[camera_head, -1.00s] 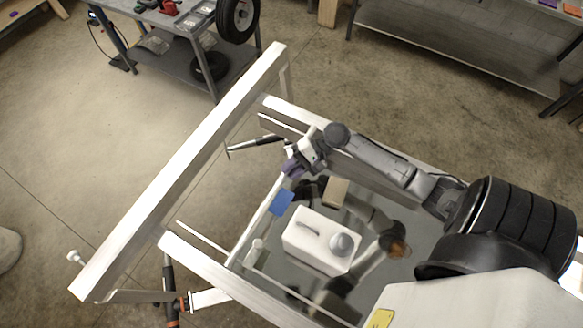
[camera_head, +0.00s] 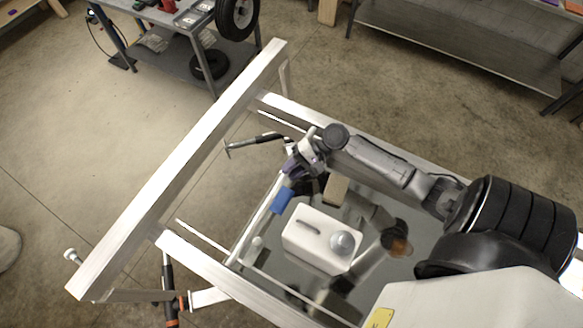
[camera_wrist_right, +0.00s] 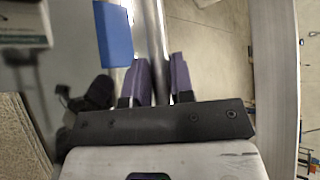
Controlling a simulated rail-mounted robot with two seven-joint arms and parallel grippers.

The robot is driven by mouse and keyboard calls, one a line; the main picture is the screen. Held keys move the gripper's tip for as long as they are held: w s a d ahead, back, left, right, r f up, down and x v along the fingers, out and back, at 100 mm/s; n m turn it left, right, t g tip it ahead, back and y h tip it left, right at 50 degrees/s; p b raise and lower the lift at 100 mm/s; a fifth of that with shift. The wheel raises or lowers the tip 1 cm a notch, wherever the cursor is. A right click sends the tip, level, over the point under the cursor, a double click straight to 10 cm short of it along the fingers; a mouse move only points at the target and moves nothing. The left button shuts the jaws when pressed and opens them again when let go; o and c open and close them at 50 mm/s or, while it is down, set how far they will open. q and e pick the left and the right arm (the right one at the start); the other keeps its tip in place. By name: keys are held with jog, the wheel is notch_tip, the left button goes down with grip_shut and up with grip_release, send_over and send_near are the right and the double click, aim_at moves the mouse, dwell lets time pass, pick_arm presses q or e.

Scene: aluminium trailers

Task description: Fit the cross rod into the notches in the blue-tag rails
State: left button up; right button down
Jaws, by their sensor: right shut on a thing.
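My right gripper (camera_head: 292,170) is over the far side of the trailer frame. In the right wrist view its purple fingers (camera_wrist_right: 160,82) are shut on a pale cross rod (camera_wrist_right: 157,35). In the head view the rod (camera_head: 257,221) slants down-left from the fingers, its lower end near the near side rail (camera_head: 215,268). A blue tag (camera_head: 283,201) sits beside the rod, close below the fingers; it also shows in the wrist view (camera_wrist_right: 113,35). The far side rail (camera_head: 355,145) passes behind my right arm. I cannot make out the notches. My left gripper is out of view.
A long aluminium beam (camera_head: 180,170) crosses the end of both rails. A white box (camera_head: 320,240) with a grey knob and a tan block (camera_head: 336,188) lie inside the frame. A dark-handled tool (camera_head: 262,138) juts near the far rail. A grey cart (camera_head: 200,50) stands behind.

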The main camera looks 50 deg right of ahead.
jog(key=shift+f, duration=0.5)
jog(key=shift+f+b, duration=0.5)
jog(key=shift+b, duration=0.05)
jog(key=c, duration=1)
grip_release()
jog(key=shift+o, duration=0.5)
jog(key=shift+s+d+r, duration=0.1)
jog(key=shift+s+d, duration=0.1)
jog(key=shift+d, duration=0.15)
jog(key=b+v, duration=0.2)
jog(key=v, duration=1.1)
jog(key=shift+r, duration=0.15)
